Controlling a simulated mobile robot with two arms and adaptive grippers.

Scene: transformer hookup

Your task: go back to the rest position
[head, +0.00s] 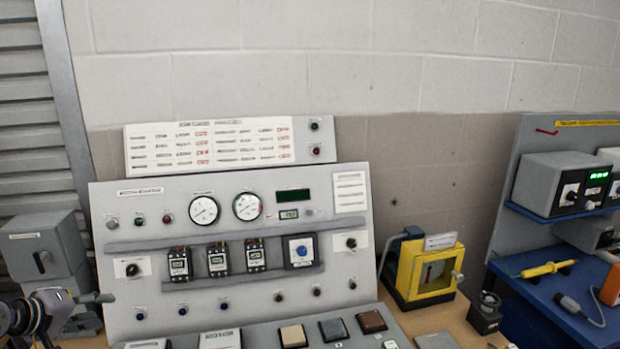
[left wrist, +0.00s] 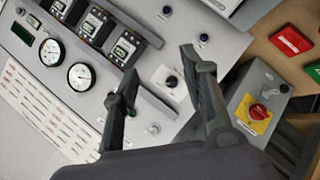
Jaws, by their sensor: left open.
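My left gripper (head: 100,297) shows at the lower left of the head view, in front of the left edge of the grey control panel (head: 170,215). In the left wrist view its two dark fingers (left wrist: 164,72) stand apart with nothing between them. The panel (left wrist: 215,42) lies beyond the fingers there, with a black knob on a white plate (left wrist: 171,84) seen between them. I cannot tell the exact gap to the panel. My right gripper shows in neither view.
A grey switch box (head: 45,250) stands left of the panel, close to my left gripper. A yellow-framed device (head: 408,272) stands right of it. A blue bench (head: 535,290) is at far right. The left wrist view shows a red rotary switch (left wrist: 258,112) and a red block (left wrist: 290,40).

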